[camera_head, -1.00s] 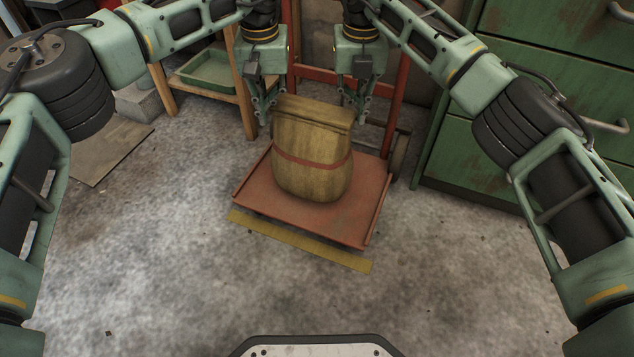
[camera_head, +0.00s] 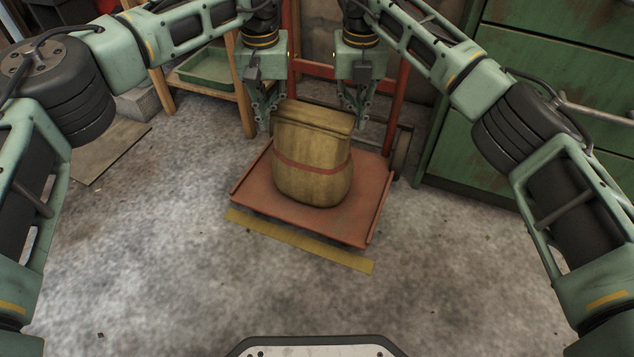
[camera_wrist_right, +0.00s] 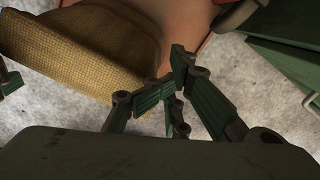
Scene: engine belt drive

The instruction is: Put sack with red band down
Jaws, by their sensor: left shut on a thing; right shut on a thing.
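The tan sack with a red band (camera_head: 312,179) is upright over the red platform of the hand truck (camera_head: 345,225). I cannot tell whether its bottom touches the platform. My left gripper (camera_head: 265,122) is shut on the left top corner of the sack. My right gripper (camera_head: 356,120) is shut on the right top corner. In the right wrist view the sack's woven top (camera_wrist_right: 85,50) runs to the fingers of my right gripper (camera_wrist_right: 165,95). The sack hides part of the fingertips in the head view.
A yellow strip (camera_head: 300,241) lies on the floor in front of the platform. A green drawer cabinet (camera_head: 545,80) stands at right. A wooden shelf with a green tray (camera_head: 208,72) is at back left. The front floor is clear.

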